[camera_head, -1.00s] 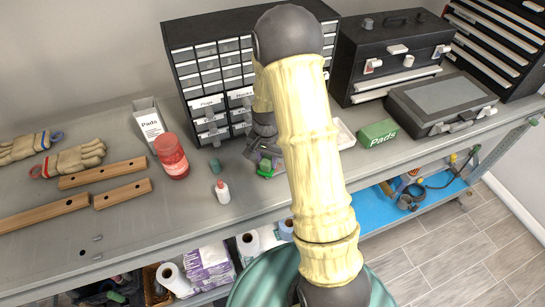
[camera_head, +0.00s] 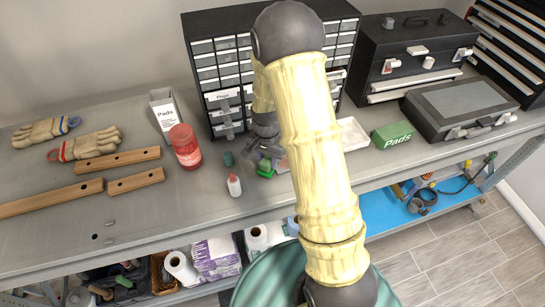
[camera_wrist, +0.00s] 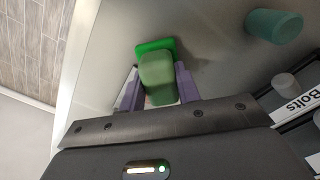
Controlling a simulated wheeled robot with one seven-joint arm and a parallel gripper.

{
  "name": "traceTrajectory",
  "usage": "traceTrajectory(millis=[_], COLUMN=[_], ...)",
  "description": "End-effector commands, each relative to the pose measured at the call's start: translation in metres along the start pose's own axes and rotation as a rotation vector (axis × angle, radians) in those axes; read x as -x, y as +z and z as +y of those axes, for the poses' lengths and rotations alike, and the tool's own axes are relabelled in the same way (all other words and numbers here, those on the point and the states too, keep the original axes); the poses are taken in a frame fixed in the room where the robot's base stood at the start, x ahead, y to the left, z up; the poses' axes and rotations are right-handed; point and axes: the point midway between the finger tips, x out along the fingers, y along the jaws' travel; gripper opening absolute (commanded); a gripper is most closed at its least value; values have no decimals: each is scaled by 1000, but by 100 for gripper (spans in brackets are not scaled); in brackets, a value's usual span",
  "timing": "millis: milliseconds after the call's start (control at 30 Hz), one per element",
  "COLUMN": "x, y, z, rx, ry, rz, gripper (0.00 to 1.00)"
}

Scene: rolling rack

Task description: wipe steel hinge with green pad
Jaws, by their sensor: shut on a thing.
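My gripper (camera_head: 266,148) is low at the bench's front part, below the small-drawer cabinet. In the wrist view my gripper (camera_wrist: 153,92) has its two purple-grey fingers shut on the green pad (camera_wrist: 157,78), a muted green block with a brighter green flat part at its far end. The pad also shows in the head view (camera_head: 265,173), at or just above the bench top; contact cannot be told. Two small grey metal pieces (camera_head: 110,223) lie at the left near a dark hole; I cannot tell whether either is the steel hinge.
On the grey bench (camera_head: 170,235) stand a teal cylinder (camera_head: 228,158), a white bottle with a red cap (camera_head: 234,185) and a red jar (camera_head: 186,146), all left of my gripper. Wooden bars (camera_head: 118,159) and gloves (camera_head: 85,145) lie farther left.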

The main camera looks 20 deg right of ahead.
Motion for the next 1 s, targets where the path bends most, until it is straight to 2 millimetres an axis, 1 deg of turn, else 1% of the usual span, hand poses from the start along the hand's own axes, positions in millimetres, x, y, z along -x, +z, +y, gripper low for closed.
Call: traceTrajectory(millis=[267,367,1000], x=[0,4,56], y=[1,0,0], z=[-1,-1,-1], rx=[-1,-1,-1], ry=[0,-1,-2], rz=[0,1,3], gripper=[14,14,14])
